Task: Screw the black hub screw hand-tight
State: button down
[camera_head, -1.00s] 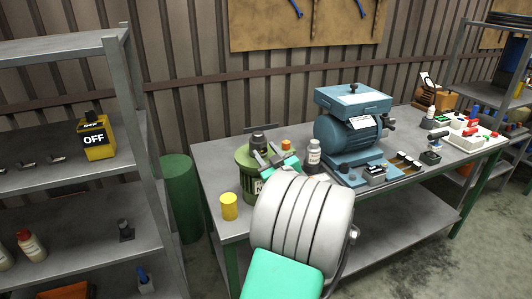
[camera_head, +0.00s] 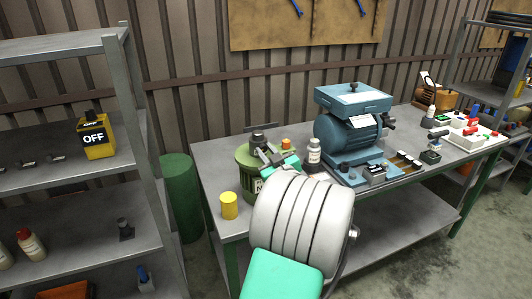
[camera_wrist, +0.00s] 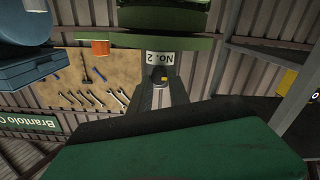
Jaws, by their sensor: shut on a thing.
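The green drum-shaped disperser part (camera_head: 247,160) stands at the left end of the workbench, with a dark cylindrical piece (camera_head: 257,139) on top. My gripper (camera_head: 264,154) is at the drum's top, against or just in front of that piece. In the wrist view, green round parts and a "No. 2" label (camera_wrist: 162,57) lie beyond my fingers (camera_wrist: 162,82). The fingers are close together, shut on a small dark piece (camera_wrist: 160,72) that appears to be the black hub screw. Its seat and thread are hidden.
A yellow cylinder (camera_head: 229,206) stands at the bench's front left. A white bottle (camera_head: 314,153) and the blue motor unit (camera_head: 350,135) are right of my gripper. Small parts lie farther right. A shelf rack (camera_head: 150,130) stands at the left.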

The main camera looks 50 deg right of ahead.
jog(key=shift+f, duration=0.1)
jog(key=m+b, duration=0.1)
jog(key=m, duration=0.2)
jog(key=shift+b, duration=0.35)
jog(key=m+b, duration=0.1)
jog(key=m, duration=0.1)
jog(key=shift+m, duration=0.4)
jog(key=m, duration=0.6)
jog(key=shift+s+d, duration=0.1)
jog(key=shift+d, duration=0.05)
jog(key=m+p, duration=0.2)
jog(key=m, duration=0.4)
jog(key=shift+m+p, duration=0.4)
jog(key=m+p, duration=0.3)
jog(key=m, duration=0.2)
jog(key=shift+f, duration=0.1)
jog(key=c, duration=1.2)
grip_release()
jog(key=shift+c, duration=0.2)
